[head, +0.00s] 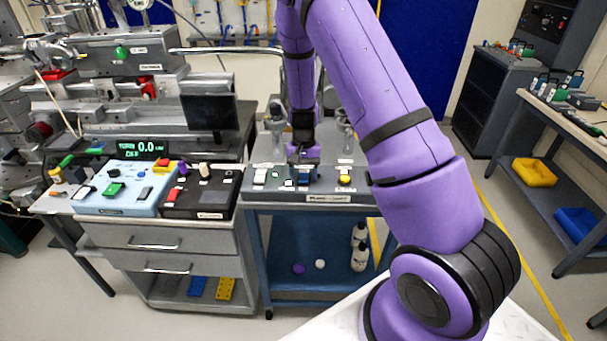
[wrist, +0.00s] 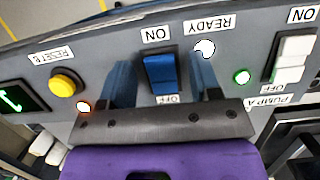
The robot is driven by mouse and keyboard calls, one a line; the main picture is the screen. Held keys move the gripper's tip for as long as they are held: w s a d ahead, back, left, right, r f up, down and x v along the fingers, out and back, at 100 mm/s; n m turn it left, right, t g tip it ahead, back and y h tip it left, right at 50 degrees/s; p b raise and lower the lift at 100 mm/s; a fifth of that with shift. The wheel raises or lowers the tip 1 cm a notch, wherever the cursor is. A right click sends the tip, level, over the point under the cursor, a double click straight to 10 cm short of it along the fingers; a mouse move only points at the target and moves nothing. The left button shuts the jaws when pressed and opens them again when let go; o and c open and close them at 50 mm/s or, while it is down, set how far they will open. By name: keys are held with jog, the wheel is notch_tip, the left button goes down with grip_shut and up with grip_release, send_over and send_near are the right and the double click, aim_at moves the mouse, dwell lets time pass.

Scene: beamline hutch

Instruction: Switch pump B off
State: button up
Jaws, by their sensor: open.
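A blue rocker switch (wrist: 160,73) sits in the grey panel in the wrist view, with an ON label above it and a partly covered OFF label below. No pump name shows beside it; my gripper covers the panel there. I cannot tell which side of the rocker is pressed. My gripper (wrist: 163,82) is open, with one finger on each side of the blue switch; contact is unclear. In the head view my gripper (head: 303,163) points down over the pump cart panel (head: 335,198). An orange lamp (wrist: 83,107) glows left of the fingers.
A white rocker (wrist: 293,58) labelled PUMP A, with a lit green lamp (wrist: 242,77), is at right. A white READY lamp (wrist: 205,47) is close to the right finger. A yellow RESET button (wrist: 66,83) is at left. A black control box (head: 200,192) stands left of the cart.

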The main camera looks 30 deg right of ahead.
aim_at(304, 174)
jog(key=v, duration=1.1)
jog(key=shift+f, duration=0.1)
